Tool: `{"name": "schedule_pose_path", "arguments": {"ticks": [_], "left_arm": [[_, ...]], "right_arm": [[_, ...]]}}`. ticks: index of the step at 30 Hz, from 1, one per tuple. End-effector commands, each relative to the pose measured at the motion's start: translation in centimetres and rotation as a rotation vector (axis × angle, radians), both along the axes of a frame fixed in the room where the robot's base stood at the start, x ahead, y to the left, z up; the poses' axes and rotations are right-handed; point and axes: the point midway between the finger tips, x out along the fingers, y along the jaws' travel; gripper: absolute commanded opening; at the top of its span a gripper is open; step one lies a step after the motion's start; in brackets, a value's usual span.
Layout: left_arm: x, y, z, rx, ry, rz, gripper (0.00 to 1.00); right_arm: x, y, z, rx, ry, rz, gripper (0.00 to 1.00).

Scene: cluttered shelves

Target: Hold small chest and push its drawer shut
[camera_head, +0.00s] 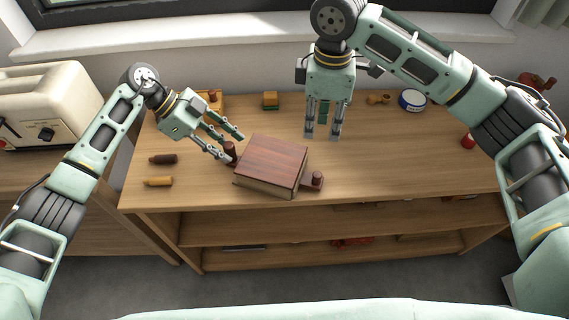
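The small chest (272,160) is a reddish-brown wooden box with a flat top, standing on the wooden table, turned slightly. At its right end a low brown piece with a round knob (317,178) sticks out, apparently the drawer partly out. A similar dark upright knob (230,149) stands at its left end. My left gripper (235,148) is open, with its fingers around or just above that left knob; contact cannot be told. My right gripper (322,137) is open and empty, pointing down behind the chest's right rear corner, apart from it.
A dark brown bottle-like item (163,159) and a yellow one (158,181) lie at the table's left. The table (420,170) right of the chest is clear.

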Motion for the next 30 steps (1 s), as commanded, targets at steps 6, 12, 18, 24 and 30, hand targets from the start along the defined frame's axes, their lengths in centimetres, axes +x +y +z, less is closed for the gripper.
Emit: {"name": "schedule_pose_path", "arguments": {"ticks": [6,12,18,24,30], "left_arm": [[0.0,-0.1,0.1,-0.002,-0.002,-0.002,0.44],[0.1,0.2,0.5,-0.002,-0.003,-0.001,0.44],[0.6,2.4,3.1,-0.001,-0.006,0.001,0.44],[1.2,5.2,6.3,0.0,-0.005,0.002,0.44],[1.5,7.0,8.6,-0.001,-0.003,0.0,0.44]], "right_arm": [[0.0,0.0,0.0,0.0,0.0,0.0,0.27],[0.0,0.0,0.0,0.0,0.0,0.0,0.27],[0.0,0.0,0.0,0.0,0.0,0.0,0.27],[0.0,0.0,0.0,0.0,0.0,0.0,0.27],[0.0,0.0,0.0,0.0,0.0,0.0,0.27]]}}
